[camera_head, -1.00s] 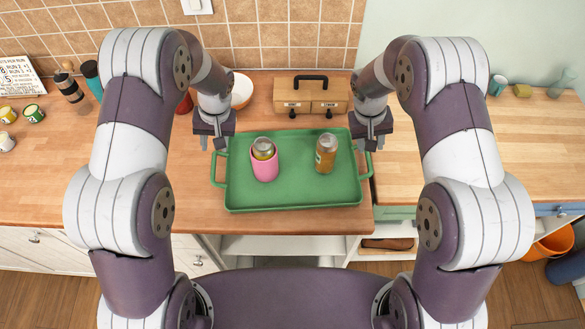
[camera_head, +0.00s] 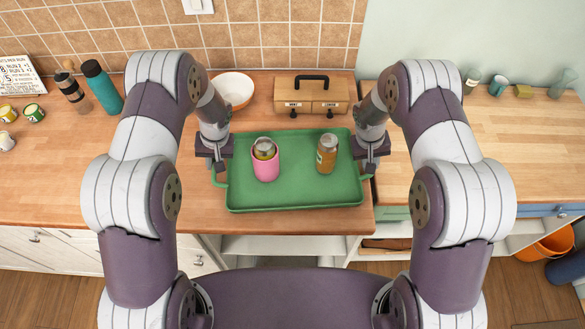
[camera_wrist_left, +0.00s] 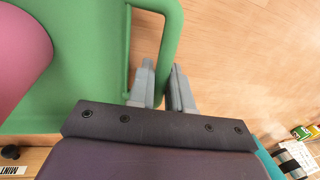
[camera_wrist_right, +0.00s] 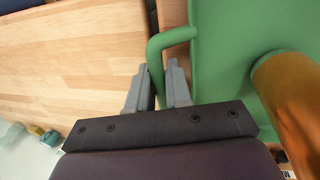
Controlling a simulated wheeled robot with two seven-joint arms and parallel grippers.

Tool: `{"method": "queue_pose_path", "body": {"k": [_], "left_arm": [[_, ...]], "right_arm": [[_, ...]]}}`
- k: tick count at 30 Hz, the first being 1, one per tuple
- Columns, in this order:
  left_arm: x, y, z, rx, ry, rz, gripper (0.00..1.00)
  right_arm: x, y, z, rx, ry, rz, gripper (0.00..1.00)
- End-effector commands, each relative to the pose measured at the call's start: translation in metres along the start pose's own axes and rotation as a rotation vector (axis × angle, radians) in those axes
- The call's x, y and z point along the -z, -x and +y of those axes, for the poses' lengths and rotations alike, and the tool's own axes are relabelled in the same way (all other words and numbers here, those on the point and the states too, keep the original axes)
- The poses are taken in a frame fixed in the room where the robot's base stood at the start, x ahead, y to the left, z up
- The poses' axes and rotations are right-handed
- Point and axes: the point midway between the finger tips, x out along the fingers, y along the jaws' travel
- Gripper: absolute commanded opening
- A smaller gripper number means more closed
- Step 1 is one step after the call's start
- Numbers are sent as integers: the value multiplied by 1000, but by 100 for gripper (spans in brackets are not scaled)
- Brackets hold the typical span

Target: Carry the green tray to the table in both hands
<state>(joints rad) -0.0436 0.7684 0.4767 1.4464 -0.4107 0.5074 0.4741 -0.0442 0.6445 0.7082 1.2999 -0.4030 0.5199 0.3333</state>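The green tray (camera_head: 295,195) lies flat on the wooden counter, a loop handle at each short end.
A wooden box with a black handle (camera_head: 311,97) and a white-and-orange bowl (camera_head: 233,91) stand behind the tray. A teal bottle (camera_head: 101,87) and small cans (camera_head: 34,113) stand at the left. The wooden surface at the right (camera_head: 510,140) is mostly clear.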

Motion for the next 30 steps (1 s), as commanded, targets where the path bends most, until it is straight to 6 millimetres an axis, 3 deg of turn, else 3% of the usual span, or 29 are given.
{"method": "queue_pose_path", "body": {"k": [11, 22, 30], "left_arm": [[0, 3, 0, 0, 0, 1, 0], [0, 48, -10, 0, 0, 1, 0], [0, 50, -10, 0, 0, 1, 0]], "right_arm": [[1, 3, 1, 0, 0, 2, 0], [1, 48, 10, 0, 0, 2, 0], [0, 50, 10, 0, 0, 1, 0]]}}
